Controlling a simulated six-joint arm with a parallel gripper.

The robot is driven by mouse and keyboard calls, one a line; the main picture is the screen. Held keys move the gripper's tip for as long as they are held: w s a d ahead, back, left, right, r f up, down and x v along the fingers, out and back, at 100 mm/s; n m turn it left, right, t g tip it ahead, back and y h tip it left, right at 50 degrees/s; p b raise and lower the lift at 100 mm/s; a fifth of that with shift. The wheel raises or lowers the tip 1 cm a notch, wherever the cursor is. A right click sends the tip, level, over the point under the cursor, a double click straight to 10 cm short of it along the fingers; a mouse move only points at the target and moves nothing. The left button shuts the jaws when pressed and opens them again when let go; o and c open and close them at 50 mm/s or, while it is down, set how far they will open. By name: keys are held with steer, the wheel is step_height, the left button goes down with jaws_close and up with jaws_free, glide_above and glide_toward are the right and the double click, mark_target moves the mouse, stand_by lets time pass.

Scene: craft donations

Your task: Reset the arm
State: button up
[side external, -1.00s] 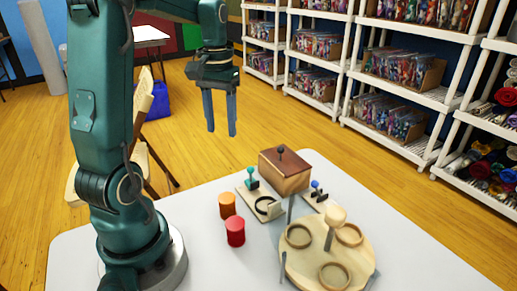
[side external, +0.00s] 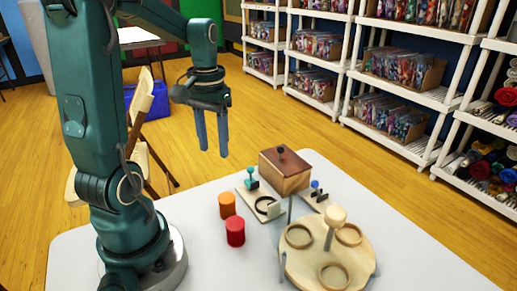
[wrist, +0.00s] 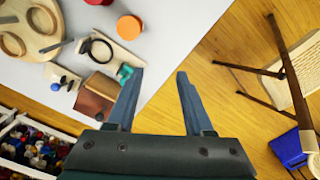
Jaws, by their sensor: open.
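My gripper (side external: 211,133) is open and empty, fingers pointing down, held in the air above and behind the far left edge of the white table (side external: 85,243). In the wrist view my gripper (wrist: 158,100) has its two fingers apart with only table edge and floor between them. No object touches it.
On the table are an orange cylinder (side external: 227,206), a red cylinder (side external: 235,232), a wooden box (side external: 284,172), small boards with teal (side external: 251,184) and blue (side external: 315,184) knobs, and a round wooden tray (side external: 312,266) with rings. A chair (side external: 143,98) stands behind; shelves (side external: 345,68) line the back right.

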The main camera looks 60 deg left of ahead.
steer(key=s+d+r+m+t, duration=0.1)
steer(key=s+d+m+t, duration=0.1)
steer(key=d, duration=0.5)
steer(key=s+d+r+m+t, duration=0.1)
steer(key=d+r+m+t, duration=0.1)
steer(key=d, duration=0.6)
steer(key=shift+s+d+r+m+t, duration=0.3)
steer(key=shift+m+t, duration=0.5)
steer(key=shift+m, duration=0.4)
